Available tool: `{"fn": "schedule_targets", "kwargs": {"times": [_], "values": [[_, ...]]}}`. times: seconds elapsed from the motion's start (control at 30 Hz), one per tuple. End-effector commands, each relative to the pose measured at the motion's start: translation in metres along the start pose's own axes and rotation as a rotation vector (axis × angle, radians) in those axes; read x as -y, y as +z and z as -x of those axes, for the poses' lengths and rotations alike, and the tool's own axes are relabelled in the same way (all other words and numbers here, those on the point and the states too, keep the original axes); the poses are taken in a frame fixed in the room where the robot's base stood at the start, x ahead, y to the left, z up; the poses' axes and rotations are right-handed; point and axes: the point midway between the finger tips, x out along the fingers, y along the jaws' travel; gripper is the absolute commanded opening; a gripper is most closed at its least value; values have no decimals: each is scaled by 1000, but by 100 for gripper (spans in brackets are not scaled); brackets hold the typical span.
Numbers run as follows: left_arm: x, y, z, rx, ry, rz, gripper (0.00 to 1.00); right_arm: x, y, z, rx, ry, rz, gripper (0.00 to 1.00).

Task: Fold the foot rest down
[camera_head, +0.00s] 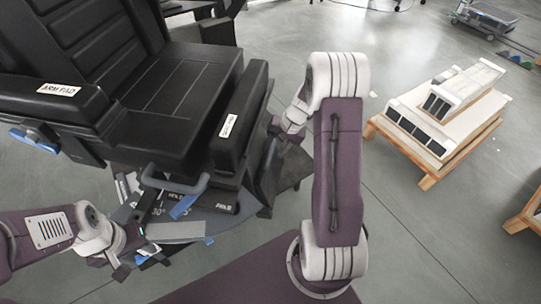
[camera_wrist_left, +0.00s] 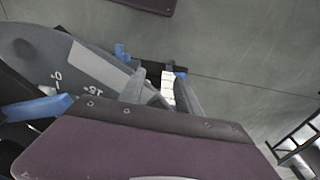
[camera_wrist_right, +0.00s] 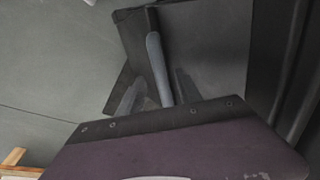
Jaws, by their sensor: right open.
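A black padded chair (camera_head: 175,95) fills the left of the head view. I cannot tell which part is its foot rest. A grey U-shaped bar (camera_head: 180,186) and a blue lever (camera_head: 184,207) show at its front, above a grey plate with angle marks (camera_head: 215,203). My left gripper (camera_head: 143,252) is low at the front left; its fingers (camera_wrist_left: 162,90) are apart beside the marked plate (camera_wrist_left: 60,70). My right gripper (camera_head: 277,128) is at the chair's right side, partly hidden by my arm. Its fingers (camera_wrist_right: 160,92) are open around a grey-edged dark panel (camera_wrist_right: 158,60); contact is unclear.
Armrests labelled ARM PAD (camera_head: 55,100) flank the seat, the right one (camera_head: 240,115) close to my right gripper. A wooden pallet (camera_head: 440,150) with white-and-black units stands to the right. Open grey floor lies between it and my right arm.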

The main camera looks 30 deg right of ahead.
Motion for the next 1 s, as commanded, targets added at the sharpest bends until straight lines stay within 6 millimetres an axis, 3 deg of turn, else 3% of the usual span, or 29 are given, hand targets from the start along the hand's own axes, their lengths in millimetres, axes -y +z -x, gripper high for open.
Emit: {"fn": "schedule_targets", "kwargs": {"times": [0.03,0.17,0.47,0.63,1.0], "values": [[0,1,-8,0,0,0,40,-1,1,-14,3,1,1,41],[0,1,-13,0,0,0,40,-1,0,-27,1,0,1,41],[0,1,-13,0,0,0,40,0,0,-30,-1,0,1,41],[0,1,-13,0,0,0,40,0,0,-30,-1,0,1,0],[0,1,-13,0,0,0,40,0,0,-30,0,0,1,0]]}}
